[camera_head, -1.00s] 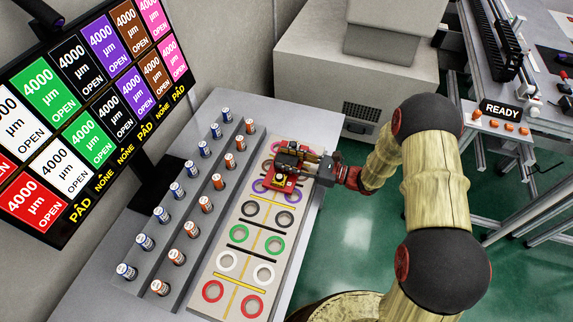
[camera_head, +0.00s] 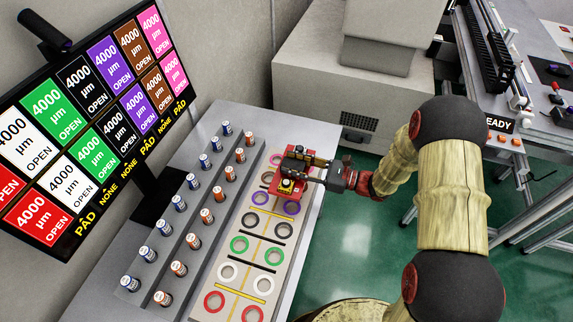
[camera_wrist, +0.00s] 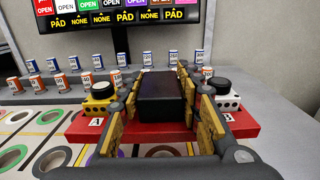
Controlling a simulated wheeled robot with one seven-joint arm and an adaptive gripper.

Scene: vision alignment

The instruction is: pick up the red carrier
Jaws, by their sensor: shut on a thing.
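The red carrier (camera_head: 275,186) is a flat red plate near the far end of the ring board. It also shows in the wrist view (camera_wrist: 72,130). It bears a dark block (camera_wrist: 163,92) in its middle, a yellow block with a black knob (camera_wrist: 100,92) on the left and a white block with a black knob (camera_wrist: 221,92) on the right. My gripper (camera_head: 304,162) is shut on the dark block, one finger on each side. The plate appears slightly above the board, with rings visible below it; the exact gap is unclear.
The pale board (camera_head: 255,222) holds coloured rings in pairs. Two rows of small blue and orange cylinders (camera_head: 207,215) stand on a grey rack to the left. A label screen (camera_head: 90,110) stands beyond them. A grey machine (camera_head: 365,70) is behind the table.

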